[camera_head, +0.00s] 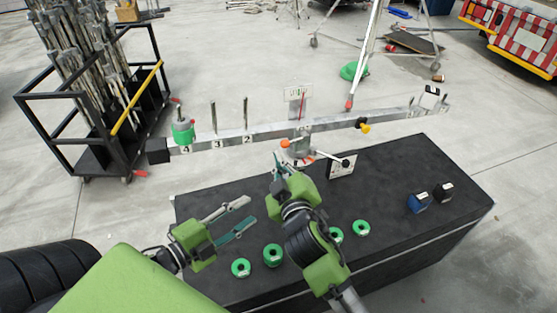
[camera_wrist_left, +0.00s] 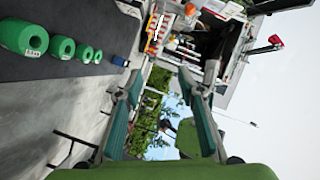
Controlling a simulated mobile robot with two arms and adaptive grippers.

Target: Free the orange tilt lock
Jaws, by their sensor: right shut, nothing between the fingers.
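An orange knob (camera_head: 285,143) shows on a short lever at the central post of the long grey balance beam (camera_head: 265,133). It looks like the tilt lock; whether it is engaged cannot be told. My right gripper (camera_head: 279,161) is shut and empty, just below and left of the knob, with a small visible gap. It hides part of the post's foot. My left gripper (camera_head: 246,214) is open and empty over the left part of the black table (camera_head: 400,165). Its open fingers also fill the middle of the left wrist view (camera_wrist_left: 160,90).
Several green ring weights (camera_head: 272,255) lie along the table's front; a blue weight (camera_head: 418,202) and a black weight (camera_head: 443,192) stand at right. A green weight (camera_head: 182,132) sits on the beam's left end. A black-knobbed lever (camera_head: 345,162) is right of the post.

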